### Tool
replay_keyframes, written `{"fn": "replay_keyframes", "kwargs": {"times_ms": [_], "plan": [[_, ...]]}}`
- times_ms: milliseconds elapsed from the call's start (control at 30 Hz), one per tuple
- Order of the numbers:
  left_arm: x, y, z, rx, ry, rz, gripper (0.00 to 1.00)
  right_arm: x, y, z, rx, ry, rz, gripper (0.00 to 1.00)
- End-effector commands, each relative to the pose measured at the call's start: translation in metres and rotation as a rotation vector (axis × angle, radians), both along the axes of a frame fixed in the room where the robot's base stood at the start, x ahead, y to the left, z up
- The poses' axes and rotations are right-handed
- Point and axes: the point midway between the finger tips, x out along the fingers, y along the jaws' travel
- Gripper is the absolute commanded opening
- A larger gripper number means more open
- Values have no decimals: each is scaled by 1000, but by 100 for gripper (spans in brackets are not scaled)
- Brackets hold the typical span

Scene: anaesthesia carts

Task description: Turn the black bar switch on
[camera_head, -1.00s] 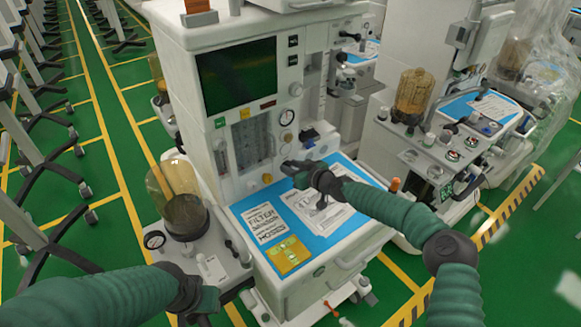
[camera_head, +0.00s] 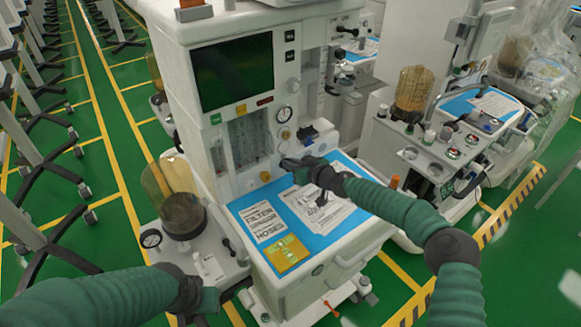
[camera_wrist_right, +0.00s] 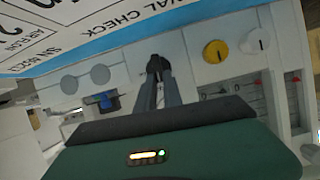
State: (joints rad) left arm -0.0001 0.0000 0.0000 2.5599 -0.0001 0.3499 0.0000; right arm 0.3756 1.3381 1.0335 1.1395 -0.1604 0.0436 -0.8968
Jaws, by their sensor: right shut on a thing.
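The black bar switch is on the front panel of the white anaesthesia cart (camera_head: 195,105), at the tips of my right gripper (camera_head: 285,163). The fingers mostly cover it. In the right wrist view the right gripper (camera_wrist_right: 158,65) has its fingers drawn together at the panel, with a small dark piece, the black bar switch (camera_wrist_right: 154,62), between the tips. I cannot tell the switch's angle. My left gripper (camera_head: 203,303) is low at the left, near the cart's side, away from the switch; its fingers do not show clearly.
A yellow knob (camera_wrist_right: 215,51) and a white knob (camera_wrist_right: 258,40) sit beside the right gripper. A blue-black fitting (camera_wrist_right: 103,100) is on its other side. Below the panel is a blue worktop (camera_head: 240,207) with papers. A glass canister (camera_head: 172,195) stands at left.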

Motion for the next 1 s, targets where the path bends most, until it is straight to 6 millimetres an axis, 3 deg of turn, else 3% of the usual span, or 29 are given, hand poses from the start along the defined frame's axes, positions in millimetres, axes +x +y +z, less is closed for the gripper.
{"fn": "replay_keyframes", "kwargs": {"times_ms": [100,400,700,1000], "plan": [[0,0,-24,0,0,0,36,1,-1,-10,54,41,1,0],[0,0,-63,0,0,0,36,3,-5,-12,235,176,2,0],[0,0,-81,0,0,0,36,6,-9,-12,381,285,2,0],[0,0,-86,0,0,0,36,6,-9,-12,443,334,4,0]]}}
